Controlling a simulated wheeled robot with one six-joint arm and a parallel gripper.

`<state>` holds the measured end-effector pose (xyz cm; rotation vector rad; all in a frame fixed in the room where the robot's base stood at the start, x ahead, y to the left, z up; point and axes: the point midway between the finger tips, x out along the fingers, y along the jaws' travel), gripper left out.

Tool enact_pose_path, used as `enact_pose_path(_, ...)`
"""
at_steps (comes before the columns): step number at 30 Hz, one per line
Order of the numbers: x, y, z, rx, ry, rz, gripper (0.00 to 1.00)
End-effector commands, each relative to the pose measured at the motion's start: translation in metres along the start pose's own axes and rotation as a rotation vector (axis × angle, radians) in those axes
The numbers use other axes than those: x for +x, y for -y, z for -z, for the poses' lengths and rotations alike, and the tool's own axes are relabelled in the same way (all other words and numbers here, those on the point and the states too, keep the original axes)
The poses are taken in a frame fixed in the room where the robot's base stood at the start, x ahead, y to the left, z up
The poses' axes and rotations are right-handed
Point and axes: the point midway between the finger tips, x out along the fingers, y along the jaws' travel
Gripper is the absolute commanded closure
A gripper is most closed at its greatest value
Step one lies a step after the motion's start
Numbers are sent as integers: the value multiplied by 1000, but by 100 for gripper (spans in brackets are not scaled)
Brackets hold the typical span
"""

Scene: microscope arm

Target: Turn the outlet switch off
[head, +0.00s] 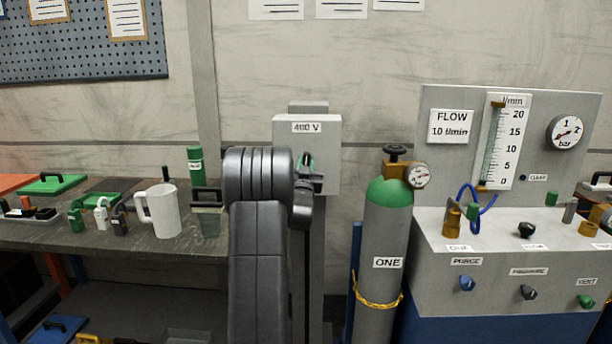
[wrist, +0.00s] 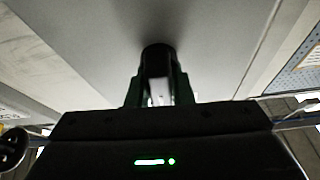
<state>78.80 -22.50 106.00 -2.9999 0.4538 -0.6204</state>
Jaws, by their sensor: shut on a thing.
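The grey outlet box labelled 400 V (head: 330,150) is mounted in front of the wall, left of the gas cylinder. My gripper (head: 306,164) is at the lower front of this box, and my arm hides part of it. In the wrist view the grey box face (wrist: 215,45) fills the upper middle. There my gripper (wrist: 160,92) is shut on the outlet switch (wrist: 157,55), a dark rounded part against that face. A pale strip shows between the fingers. The exact angle of the switch cannot be told, as the fingers and my arm cover most of it.
A grey cylinder with a green top labelled ONE (head: 388,235) stands close on the right. The flow panel console (head: 510,250) is beyond it. A workbench (head: 125,238) with a white mug (head: 165,211), padlocks and a green bottle (head: 195,166) is on the left.

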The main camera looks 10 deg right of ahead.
Motion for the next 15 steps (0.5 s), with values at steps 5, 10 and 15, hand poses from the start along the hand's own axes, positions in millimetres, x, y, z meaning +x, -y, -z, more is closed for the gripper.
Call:
enact_pose_path(5, -1, -1, -3, -64, -1, 25, 100)
enact_pose_path(10, -1, -1, -2, -98, 1, 39, 100)
enact_pose_path(15, 0, 0, 0, -110, 2, 45, 100)
